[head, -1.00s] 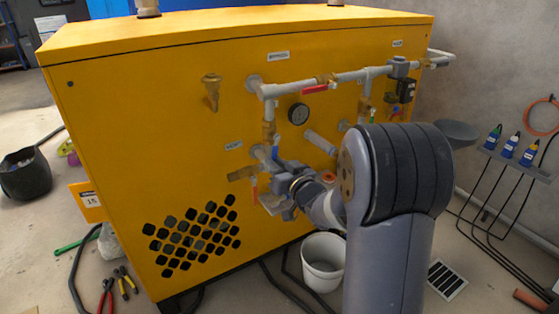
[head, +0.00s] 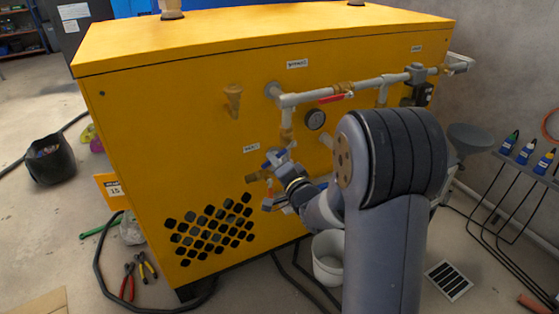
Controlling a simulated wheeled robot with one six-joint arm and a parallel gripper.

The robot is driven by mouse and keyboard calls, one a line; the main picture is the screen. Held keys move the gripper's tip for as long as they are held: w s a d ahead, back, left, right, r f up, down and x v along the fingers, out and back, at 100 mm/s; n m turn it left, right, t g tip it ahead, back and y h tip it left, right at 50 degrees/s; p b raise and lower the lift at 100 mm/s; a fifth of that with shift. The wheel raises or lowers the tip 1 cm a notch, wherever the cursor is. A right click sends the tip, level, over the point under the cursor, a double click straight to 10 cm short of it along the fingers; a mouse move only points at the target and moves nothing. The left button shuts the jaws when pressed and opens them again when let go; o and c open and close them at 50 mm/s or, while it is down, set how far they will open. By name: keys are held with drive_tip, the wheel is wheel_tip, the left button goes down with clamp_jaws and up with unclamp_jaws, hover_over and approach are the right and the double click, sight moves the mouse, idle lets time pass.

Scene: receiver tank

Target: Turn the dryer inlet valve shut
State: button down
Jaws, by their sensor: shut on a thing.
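The yellow dryer cabinet (head: 160,130) fills the middle of the head view. On its front, beside a small white label that is too small to read surely, is a valve with a blue lever (head: 271,157). My gripper (head: 277,162) is at this lever and appears shut on it. The gripper and wrist hide most of the valve body and part of the lever, so its exact angle is hard to tell. An orange-red lever (head: 270,188) hangs just below the gripper.
Grey pipework with a red-handled valve (head: 335,98) runs above my wrist, near a round gauge (head: 315,119). A brass fitting (head: 233,99) sticks out at upper left. A white bucket (head: 328,262) stands below my arm. Pliers (head: 128,282) and hoses lie on the floor.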

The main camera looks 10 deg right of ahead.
drive_tip(key=shift+s+a+r+m+p, duration=0.15)
drive_tip(key=shift+r+m+p, duration=0.65)
drive_tip(key=shift+m, duration=0.5)
drive_tip(key=shift+w+a+r+m+p, duration=0.15)
drive_tip(key=shift+r+m+p, duration=0.65)
drive_tip(key=shift+m, duration=0.5)
drive_tip(key=shift+s, duration=0.1)
drive_tip(key=c, duration=1.4)
unclamp_jaws()
drive_tip(key=shift+s, duration=0.1)
drive_tip(key=v, duration=1)
drive_tip(key=shift+s+d+p, duration=0.1)
drive_tip(key=shift+s+p, duration=0.2)
drive_tip(key=shift+p, duration=0.1)
